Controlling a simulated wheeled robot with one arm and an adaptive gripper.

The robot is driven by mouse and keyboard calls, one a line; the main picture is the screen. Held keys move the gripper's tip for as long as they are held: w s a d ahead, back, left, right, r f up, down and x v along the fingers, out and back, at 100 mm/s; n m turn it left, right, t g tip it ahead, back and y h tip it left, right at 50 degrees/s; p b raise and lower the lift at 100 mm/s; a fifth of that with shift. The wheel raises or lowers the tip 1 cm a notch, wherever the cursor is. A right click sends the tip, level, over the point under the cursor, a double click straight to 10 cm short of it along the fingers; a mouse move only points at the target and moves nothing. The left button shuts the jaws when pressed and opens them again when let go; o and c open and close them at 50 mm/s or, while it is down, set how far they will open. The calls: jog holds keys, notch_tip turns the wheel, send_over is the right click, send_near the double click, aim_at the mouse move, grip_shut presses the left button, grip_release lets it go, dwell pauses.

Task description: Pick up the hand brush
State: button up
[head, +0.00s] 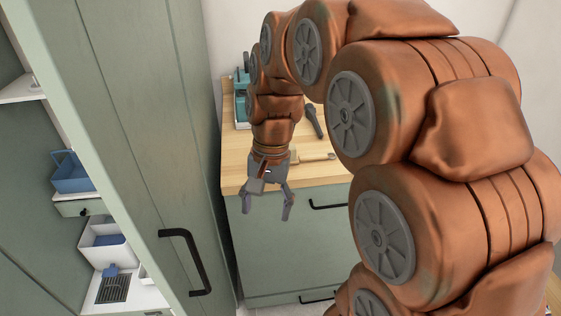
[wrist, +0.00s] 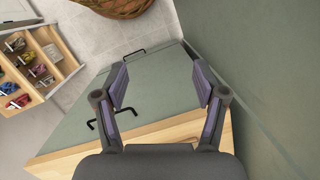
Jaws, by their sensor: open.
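A light wooden hand brush (head: 317,157) lies on the wooden countertop in the head view, right of my wrist and near the front edge. Its left end is partly hidden by my wrist. My gripper (head: 267,205) is open and empty, pointing down in front of the counter's front edge, apart from the brush. In the wrist view my gripper (wrist: 162,86) shows its two fingers wide apart with nothing between them.
The wooden countertop (head: 233,172) tops a green cabinet (head: 285,245) with black handles. A dark tool (head: 313,121) and a teal item (head: 242,75) stand or lie farther back. A tall green door (head: 150,130) is close on the left. An open compartmented drawer (wrist: 62,50) shows in the wrist view.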

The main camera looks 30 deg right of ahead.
jog(key=w+d+m+y, duration=0.1)
jog(key=w+d+m, duration=0.35)
jog(key=w, duration=0.35)
jog(key=m+t+y, duration=0.1)
jog(key=m+t, duration=0.2)
jog(key=m, duration=0.6)
send_over(295, 159)
jog(key=d, duration=0.2)
jog(key=shift+w+f, duration=0.25)
jog(key=shift+f, duration=0.3)
jog(key=shift+w+f, duration=0.2)
jog(key=shift+f, duration=0.35)
jog(key=shift+w+d+f+m, duration=0.15)
jog(key=shift+d+m, duration=0.2)
jog(key=shift+d, duration=0.05)
jog(key=shift+s+p+x, duration=0.15)
jog(key=shift+p+x, duration=0.35)
jog(key=shift+x, duration=1.45)
jog(key=shift+s+p+x, duration=0.15)
jog(key=shift+p+x, duration=0.3)
jog(key=shift+x, duration=1.45)
jog(key=c, duration=1.3)
